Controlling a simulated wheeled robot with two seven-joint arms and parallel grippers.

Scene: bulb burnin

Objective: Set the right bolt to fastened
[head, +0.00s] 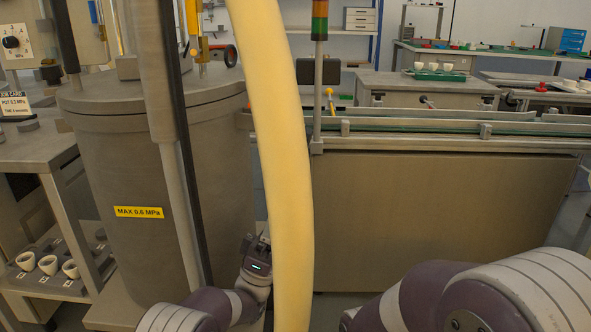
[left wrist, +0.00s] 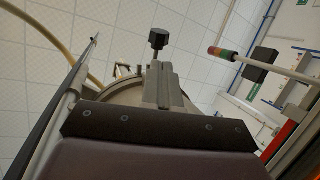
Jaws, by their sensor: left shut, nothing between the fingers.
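The grey metal pot (head: 130,190) with a yellow "MAX 0.6 MPa" label stands at the left of the head view. Its top is partly hidden by the thick cream hose and a post, and I cannot make out the right bolt there. My left gripper (head: 258,243) is low, beside the pot's right side and close to the hose. In the left wrist view its fingers (left wrist: 163,70) are shut and empty. A black knob on a stem (left wrist: 158,40), perhaps the bolt's, shows just beyond the fingertips, with the round rim (left wrist: 100,95) behind. My right gripper is out of view.
The cream hose (head: 270,130) hangs down the middle of the head view. A conveyor (head: 430,140) on a large cabinet stands to the right, with a signal light (head: 319,20). A job card (head: 14,104) and white cups (head: 48,265) are at the left.

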